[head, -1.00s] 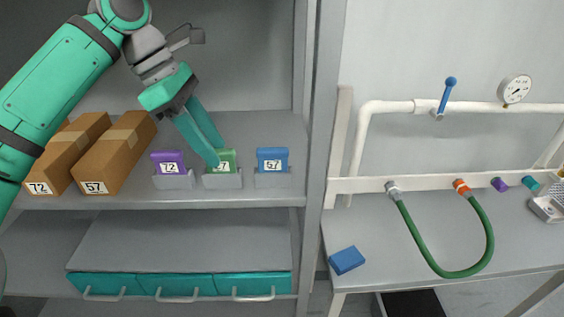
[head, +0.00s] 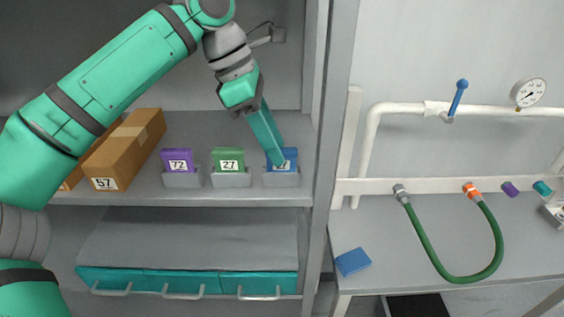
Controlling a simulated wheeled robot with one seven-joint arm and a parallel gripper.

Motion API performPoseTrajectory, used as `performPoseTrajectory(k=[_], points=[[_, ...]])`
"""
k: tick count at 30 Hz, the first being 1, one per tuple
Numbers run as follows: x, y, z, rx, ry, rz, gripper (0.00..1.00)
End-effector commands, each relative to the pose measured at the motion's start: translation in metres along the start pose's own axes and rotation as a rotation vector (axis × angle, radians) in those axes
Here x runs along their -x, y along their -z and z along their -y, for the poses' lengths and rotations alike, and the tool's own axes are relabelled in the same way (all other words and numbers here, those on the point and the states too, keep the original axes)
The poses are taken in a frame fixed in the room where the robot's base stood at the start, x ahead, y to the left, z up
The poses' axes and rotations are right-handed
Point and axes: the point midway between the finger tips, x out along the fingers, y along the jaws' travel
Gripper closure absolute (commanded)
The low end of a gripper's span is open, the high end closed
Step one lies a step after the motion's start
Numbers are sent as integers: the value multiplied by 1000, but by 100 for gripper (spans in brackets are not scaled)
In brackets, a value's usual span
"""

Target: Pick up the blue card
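The blue card (head: 291,154) stands upright in the rightmost grey holder (head: 282,180) on the shelf. My gripper (head: 277,160) is at this card, its fingers coming down from the upper left and covering part of the card and its label. The fingers overlap in this view, so I cannot tell whether they are open, shut or touching the card. A purple card (head: 177,160) marked 72 and a green card (head: 228,159) marked 27 stand in holders to the left.
Cardboard boxes (head: 128,150) stand at the shelf's left. A cabinet post (head: 333,140) rises just right of the blue card. Teal drawers (head: 180,282) are below. A blue block (head: 353,262) lies on the right table, near a green hose (head: 440,265).

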Motion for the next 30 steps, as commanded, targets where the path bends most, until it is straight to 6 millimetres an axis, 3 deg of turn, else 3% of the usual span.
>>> performPoseTrajectory(k=[2,6,14,15,20,30], points=[[-8,-12,1,-2,3,-2,62],[-29,-9,0,0,2,0,62],[-34,-9,0,0,0,0,62],[-34,-9,0,0,0,0,65],[-34,-9,0,0,0,0,100],[-33,-10,0,0,0,0,100]])
